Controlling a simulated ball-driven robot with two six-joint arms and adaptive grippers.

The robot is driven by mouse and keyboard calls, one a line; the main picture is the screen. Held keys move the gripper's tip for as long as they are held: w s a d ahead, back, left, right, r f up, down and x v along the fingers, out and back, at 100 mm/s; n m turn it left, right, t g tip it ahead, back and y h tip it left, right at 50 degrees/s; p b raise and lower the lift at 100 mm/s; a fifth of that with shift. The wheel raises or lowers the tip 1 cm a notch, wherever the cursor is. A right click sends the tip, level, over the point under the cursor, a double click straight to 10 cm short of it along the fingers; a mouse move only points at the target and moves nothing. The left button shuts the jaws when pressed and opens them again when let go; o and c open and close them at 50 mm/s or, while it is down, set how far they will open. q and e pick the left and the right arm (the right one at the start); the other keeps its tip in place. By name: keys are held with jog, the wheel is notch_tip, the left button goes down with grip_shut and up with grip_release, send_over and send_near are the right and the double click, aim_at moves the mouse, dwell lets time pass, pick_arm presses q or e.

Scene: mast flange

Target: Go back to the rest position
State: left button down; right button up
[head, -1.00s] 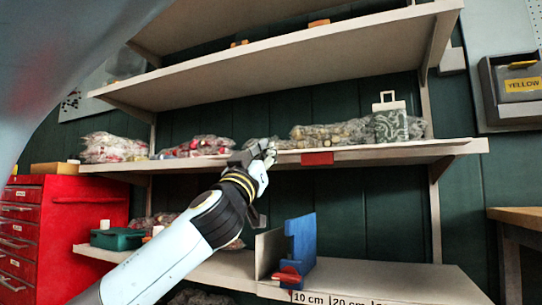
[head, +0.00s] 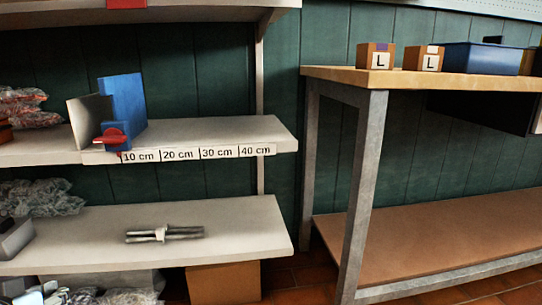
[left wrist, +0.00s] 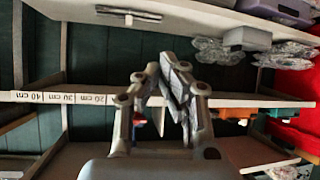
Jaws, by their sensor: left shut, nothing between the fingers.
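My left gripper (left wrist: 162,68) shows in the middle of the left wrist view, in front of the shelves. Its fingers are shut with nothing between them. That view is turned over, so the shelf scale (left wrist: 64,97) reads upside down. I cannot make out my left gripper in the head view. My right gripper is in neither view.
In the head view, a blue stop block (head: 124,103) stands on a shelf with a centimetre scale (head: 200,153). Grey rods (head: 165,234) lie on the shelf below. A workbench (head: 330,75) on the right carries boxes marked L (head: 376,56) and a blue bin (head: 482,58).

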pick_arm(q)
jog(key=s+d+f+m+g+h, duration=0.25)
jog(key=s+d+f+g, duration=0.2)
jog(key=s, duration=0.45)
jog(key=s+d+f+m+g+h, duration=0.25)
jog(key=s+d+f, duration=0.3)
jog(key=s, duration=0.45)
jog(key=s+a+f+g+y+p, duration=0.15)
jog(key=s+a+f+p, duration=0.25)
jog(key=s+f+p, duration=0.55)
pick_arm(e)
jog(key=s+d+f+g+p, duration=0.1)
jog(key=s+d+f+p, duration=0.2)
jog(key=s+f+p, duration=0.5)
pick_arm(q)
jog(key=s+a+f+g+p, duration=0.1)
jog(key=s+p, duration=0.4)
jog(key=s, duration=0.7)
jog(key=shift+a+f+m, duration=0.2)
jog(key=shift+f+m, duration=0.1)
jog(key=shift+f, duration=0.35)
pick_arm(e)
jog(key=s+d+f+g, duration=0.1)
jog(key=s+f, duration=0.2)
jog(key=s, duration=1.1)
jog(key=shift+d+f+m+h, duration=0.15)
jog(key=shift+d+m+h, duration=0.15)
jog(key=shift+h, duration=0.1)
pick_arm(q)
jog(key=shift+g, duration=0.25)
